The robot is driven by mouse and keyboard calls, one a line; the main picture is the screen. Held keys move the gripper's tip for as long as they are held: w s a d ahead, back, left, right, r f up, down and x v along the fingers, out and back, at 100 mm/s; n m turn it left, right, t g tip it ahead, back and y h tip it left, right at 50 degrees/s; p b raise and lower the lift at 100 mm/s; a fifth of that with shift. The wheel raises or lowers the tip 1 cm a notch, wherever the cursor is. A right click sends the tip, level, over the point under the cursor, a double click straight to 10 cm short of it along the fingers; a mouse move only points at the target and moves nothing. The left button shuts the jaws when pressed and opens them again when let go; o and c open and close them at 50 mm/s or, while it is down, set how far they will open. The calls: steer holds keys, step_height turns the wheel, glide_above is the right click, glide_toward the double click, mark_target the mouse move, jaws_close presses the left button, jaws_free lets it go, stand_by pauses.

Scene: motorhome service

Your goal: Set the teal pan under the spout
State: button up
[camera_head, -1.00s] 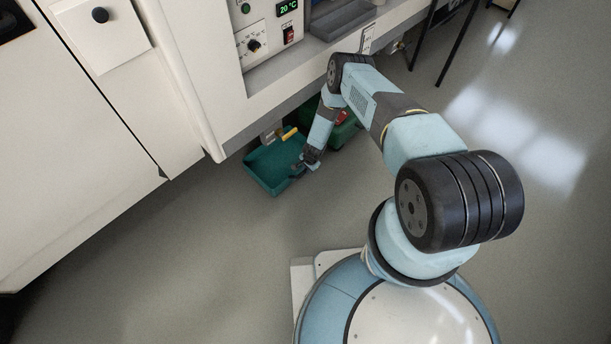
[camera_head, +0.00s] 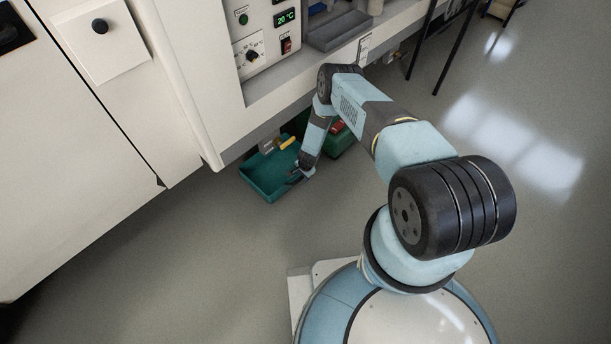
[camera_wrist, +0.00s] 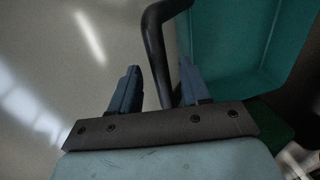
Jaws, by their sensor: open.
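The teal pan (camera_head: 262,178) is a shallow tray on the floor at the cabinet's lower edge. Its inside and wall fill the upper right of the wrist view (camera_wrist: 235,45). A small grey part with a yellow piece (camera_head: 287,142), perhaps the spout, shows at the pan's back edge; whether it is over the pan I cannot tell. My gripper (camera_head: 293,177) is at the pan's near right side. In the wrist view my gripper (camera_wrist: 160,82) is open, with the pan's dark handle (camera_wrist: 155,45) between its fingers, closer to the right one.
A green box (camera_head: 342,140) with a red part stands just right of the pan, partly hidden by my arm. The cabinet (camera_head: 185,100) overhangs behind. Thin black legs (camera_head: 455,55) stand farther right. The floor in front of the pan is clear.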

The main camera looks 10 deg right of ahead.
step_height(320, 180, up, 13)
steer(key=s+d, duration=0.1)
steer(key=s, duration=0.1)
steer(key=shift+d+r, duration=0.2)
steer(key=shift+d, duration=0.15)
stand_by(0.7)
